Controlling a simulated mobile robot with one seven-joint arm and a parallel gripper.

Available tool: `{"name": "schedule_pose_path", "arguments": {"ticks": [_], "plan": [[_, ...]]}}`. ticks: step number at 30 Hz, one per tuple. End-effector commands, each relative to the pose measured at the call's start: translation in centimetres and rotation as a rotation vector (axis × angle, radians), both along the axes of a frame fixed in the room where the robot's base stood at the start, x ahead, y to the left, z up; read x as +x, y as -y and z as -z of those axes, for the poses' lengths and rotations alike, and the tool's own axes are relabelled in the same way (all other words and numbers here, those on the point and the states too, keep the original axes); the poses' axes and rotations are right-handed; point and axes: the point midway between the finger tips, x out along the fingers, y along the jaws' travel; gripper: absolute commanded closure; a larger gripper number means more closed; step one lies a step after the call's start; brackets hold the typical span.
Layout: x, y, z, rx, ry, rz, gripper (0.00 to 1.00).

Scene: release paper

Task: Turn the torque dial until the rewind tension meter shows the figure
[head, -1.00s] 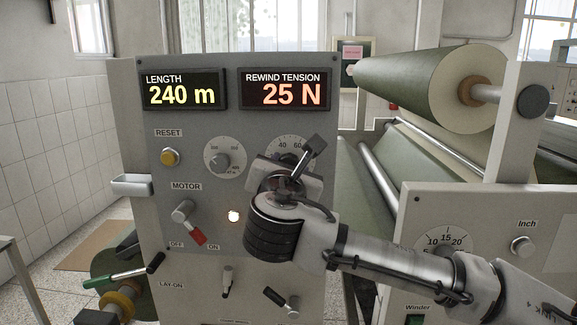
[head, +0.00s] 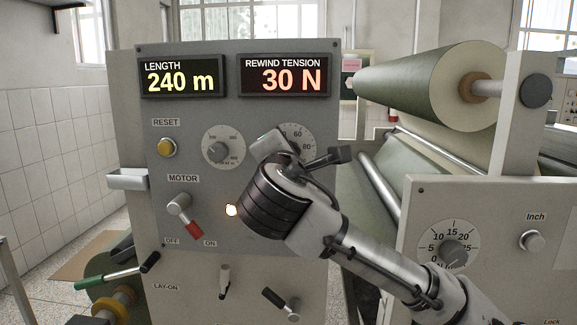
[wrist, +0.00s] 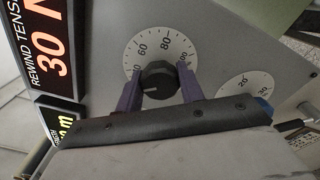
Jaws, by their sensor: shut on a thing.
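The rewind tension meter (head: 284,76) reads 30 N in orange figures at the top right of the grey panel. It also shows sideways in the wrist view (wrist: 50,55). The torque dial is a black knob (wrist: 157,80) on a round white scale (wrist: 172,44) marked 60, 80 and more. My gripper (wrist: 158,88) is shut on the knob, one finger on each side. In the head view my wrist hides the knob and most of its scale (head: 301,136).
The length display (head: 182,77) reads 240 m. A second small dial (head: 219,149), a yellow reset button (head: 167,147) and a red-tipped motor switch (head: 183,210) sit left of my gripper. A large paper roll (head: 430,85) and another panel stand at the right.

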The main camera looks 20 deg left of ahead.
Motion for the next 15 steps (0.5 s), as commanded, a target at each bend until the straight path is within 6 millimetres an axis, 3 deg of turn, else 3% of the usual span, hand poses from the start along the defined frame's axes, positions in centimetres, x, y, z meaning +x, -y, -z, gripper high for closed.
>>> {"name": "schedule_pose_path", "arguments": {"ticks": [15], "plan": [[0.01, -0.04, 0.4, 0.464, -0.138, -0.001, 0.85]]}}
